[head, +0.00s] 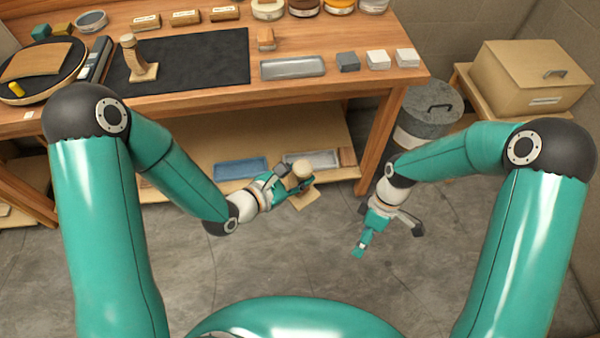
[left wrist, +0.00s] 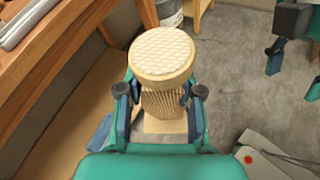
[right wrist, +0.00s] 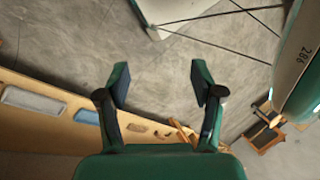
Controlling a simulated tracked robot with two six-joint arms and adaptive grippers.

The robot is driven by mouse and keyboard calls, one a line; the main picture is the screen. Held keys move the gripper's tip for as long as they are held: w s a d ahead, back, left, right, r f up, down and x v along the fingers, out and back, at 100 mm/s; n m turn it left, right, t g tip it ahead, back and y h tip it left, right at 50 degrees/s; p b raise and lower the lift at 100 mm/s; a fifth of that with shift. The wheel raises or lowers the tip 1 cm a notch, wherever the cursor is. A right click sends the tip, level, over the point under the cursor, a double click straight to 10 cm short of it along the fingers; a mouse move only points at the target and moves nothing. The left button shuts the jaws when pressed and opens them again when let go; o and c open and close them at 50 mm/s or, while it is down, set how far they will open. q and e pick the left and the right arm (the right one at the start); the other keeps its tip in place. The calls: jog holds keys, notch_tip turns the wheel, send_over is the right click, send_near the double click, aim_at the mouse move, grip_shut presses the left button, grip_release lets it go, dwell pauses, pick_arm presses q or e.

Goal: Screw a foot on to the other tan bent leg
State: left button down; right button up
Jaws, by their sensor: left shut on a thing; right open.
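My left gripper (head: 290,184) is shut on a tan bent leg (left wrist: 162,106), held in front of the bench's lower shelf. In the left wrist view the jaws close on its ribbed stem. A round, textured tan disc (left wrist: 161,55) sits at its upper end, and a flat tan plate (left wrist: 165,126) shows below. I cannot tell whether the disc is a screwed-on foot. Another tan bent leg (head: 136,60) stands on the black mat (head: 200,62), with a small rounded top and a flat base. My right gripper (head: 390,236) is open and empty over the floor, apart from the held leg.
On the bench are a grey tray (head: 293,67), a small wooden block (head: 266,40), small grey and white blocks, and jars behind. The lower shelf holds a blue tray (head: 240,167) and a pale tray. A lidded bin (head: 428,110) stands right. The floor between my arms is clear.

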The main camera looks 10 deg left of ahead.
jog(key=w+a+r+n+t+h, duration=0.1)
jog(key=w+a+r+n, duration=0.15)
jog(key=w+r, duration=0.4)
jog(key=n+t, duration=0.4)
jog(key=n, duration=0.1)
send_near(303, 167)
jog(key=shift+w+d+f+h, duration=0.15)
jog(key=shift+w+f+h, duration=0.15)
jog(key=shift+f, duration=0.3)
jog(key=shift+s+a+r, duration=0.15)
jog(key=shift+s+a, duration=0.15)
jog(key=shift+a, duration=0.15)
jog(key=shift+w+a+f, duration=0.1)
jog(key=shift+f, duration=1.95)
jog(key=shift+w+a+f, duration=0.1)
jog(key=shift+w+f, duration=0.05)
jog(key=shift+f, duration=1.85)
